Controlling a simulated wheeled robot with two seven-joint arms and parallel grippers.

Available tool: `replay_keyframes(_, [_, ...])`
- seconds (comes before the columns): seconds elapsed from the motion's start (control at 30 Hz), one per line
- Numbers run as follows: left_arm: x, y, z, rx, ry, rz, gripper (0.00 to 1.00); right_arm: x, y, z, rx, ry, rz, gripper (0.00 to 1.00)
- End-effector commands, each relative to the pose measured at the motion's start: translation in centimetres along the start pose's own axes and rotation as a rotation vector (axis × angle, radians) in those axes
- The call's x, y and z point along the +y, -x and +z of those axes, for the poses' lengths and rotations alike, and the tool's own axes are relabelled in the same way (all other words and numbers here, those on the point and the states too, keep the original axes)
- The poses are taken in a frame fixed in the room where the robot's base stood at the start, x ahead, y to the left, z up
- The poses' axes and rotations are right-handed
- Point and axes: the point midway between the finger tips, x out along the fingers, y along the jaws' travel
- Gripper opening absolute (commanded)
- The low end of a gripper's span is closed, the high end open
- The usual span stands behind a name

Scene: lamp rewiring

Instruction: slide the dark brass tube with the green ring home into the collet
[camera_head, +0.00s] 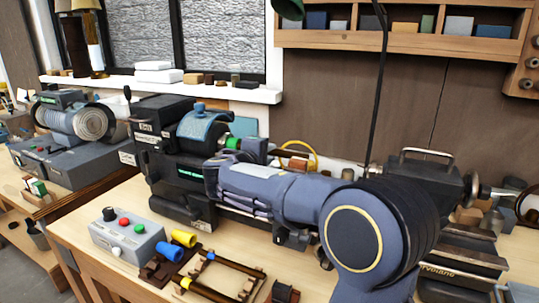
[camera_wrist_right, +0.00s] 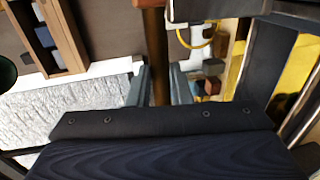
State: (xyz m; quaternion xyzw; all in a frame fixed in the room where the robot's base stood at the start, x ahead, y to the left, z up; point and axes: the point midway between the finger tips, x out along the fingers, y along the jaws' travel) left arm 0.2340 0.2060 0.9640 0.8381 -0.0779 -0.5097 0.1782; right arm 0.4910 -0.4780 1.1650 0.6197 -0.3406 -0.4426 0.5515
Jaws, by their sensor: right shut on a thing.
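The tube's green ring (camera_head: 232,143) shows in the head view just right of the lathe headstock (camera_head: 178,150), under the edge of a blue cover (camera_head: 205,122). The collet mouth is hidden, so I cannot tell how deep the tube sits. My right gripper (camera_head: 238,156) is at the tube, its fingertips partly hidden by its own body. In the right wrist view, the dark brass tube (camera_wrist_right: 158,55) runs between the two grey fingers of my right gripper (camera_wrist_right: 160,88), which is shut on it. The green ring is not clear there. My left gripper is not in view.
A grey control box (camera_head: 128,238) with coloured buttons stands on the bench before the lathe. Blue (camera_head: 170,250) and yellow (camera_head: 184,238) pieces and a wooden frame (camera_head: 222,275) lie beside it. A dark cable (camera_head: 377,90) hangs behind my right arm. A shelf (camera_head: 400,40) is above.

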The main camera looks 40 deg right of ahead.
Motion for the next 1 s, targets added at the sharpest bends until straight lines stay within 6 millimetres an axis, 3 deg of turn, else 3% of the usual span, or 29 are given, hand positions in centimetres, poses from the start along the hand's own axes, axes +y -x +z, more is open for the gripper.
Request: replay_keyframes(1.0, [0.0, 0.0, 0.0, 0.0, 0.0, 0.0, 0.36, 0.1, 0.0, -2.1, 0.0, 0.0, 0.001, 0.0])
